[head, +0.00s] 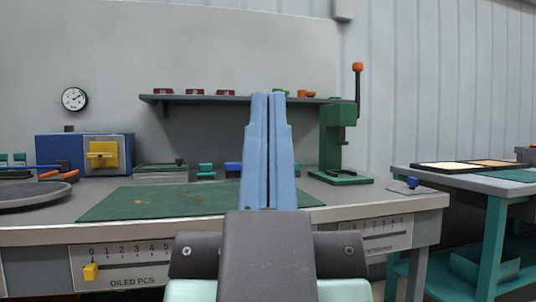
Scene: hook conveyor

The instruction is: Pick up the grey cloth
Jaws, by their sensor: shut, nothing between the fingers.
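My gripper (268,97) points upward in the middle of the head view. Its two long blue fingers are shut together with nothing between them. They stand in front of the workbench and the shelf and hide part of both. I cannot make out a grey cloth for certain. A small flat grey piece (424,191) with a blue knob on it lies at the bench's right corner, but I cannot tell what it is.
A green mat (140,204) lies on the workbench (50,236). A blue box (68,150) with a yellow front, a round dark plate (30,195) and a green lever press (337,150) stand around it. A teal-legged table (400,174) is at the right.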

